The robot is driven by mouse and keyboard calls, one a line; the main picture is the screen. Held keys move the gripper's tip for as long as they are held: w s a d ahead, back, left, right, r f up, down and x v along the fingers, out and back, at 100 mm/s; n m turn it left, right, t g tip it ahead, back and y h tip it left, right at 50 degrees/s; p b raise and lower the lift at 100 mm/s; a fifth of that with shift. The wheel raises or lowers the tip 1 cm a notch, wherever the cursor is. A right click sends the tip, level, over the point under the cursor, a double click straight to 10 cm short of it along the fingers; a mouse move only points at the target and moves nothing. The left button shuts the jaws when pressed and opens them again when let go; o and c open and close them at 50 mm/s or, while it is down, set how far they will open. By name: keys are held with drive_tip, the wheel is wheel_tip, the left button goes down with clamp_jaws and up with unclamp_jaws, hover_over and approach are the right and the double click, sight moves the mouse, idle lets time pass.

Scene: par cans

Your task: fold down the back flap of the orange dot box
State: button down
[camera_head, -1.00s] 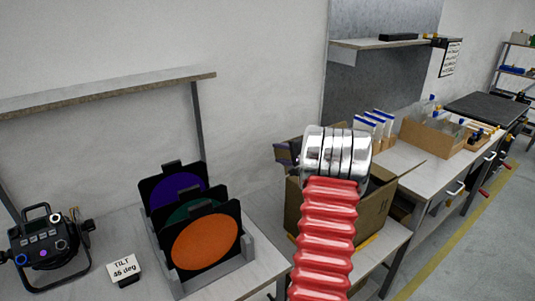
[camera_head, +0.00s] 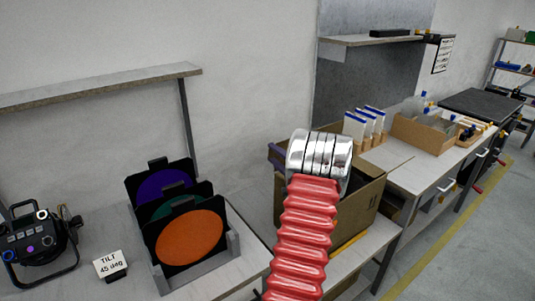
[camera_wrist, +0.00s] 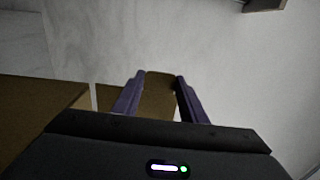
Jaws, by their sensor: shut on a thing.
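The cardboard box (camera_head: 355,213) stands open on a bench, right of centre in the head view. My red arm and silver wrist cover its left and middle parts, and I cannot see an orange dot on it. In the head view only a bit of purple finger shows left of the wrist. Which flap it is is partly hidden.
Another brown cardboard panel (camera_wrist: 40,110) lies left of the fingers in the wrist view. A rack of coloured discs (camera_head: 240,245), a tilt sign (camera_head: 110,264) and a black lamp (camera_head: 38,245) stand left.

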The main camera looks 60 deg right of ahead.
drive_tip(key=shift+s+f, duration=0.1)
drive_tip(key=shift+f, duration=0.2)
drive_tip(key=c, duration=1.2)
unclamp_jaws()
drive_tip(key=shift+r, duration=0.1)
drive_tip(key=shift+o, duration=0.2)
drive_tip(key=shift+r, duration=0.1)
drive_tip(key=shift+r, duration=0.15)
wheel_tip(320, 180, up, 10)
drive_tip(key=shift+a, duration=0.1)
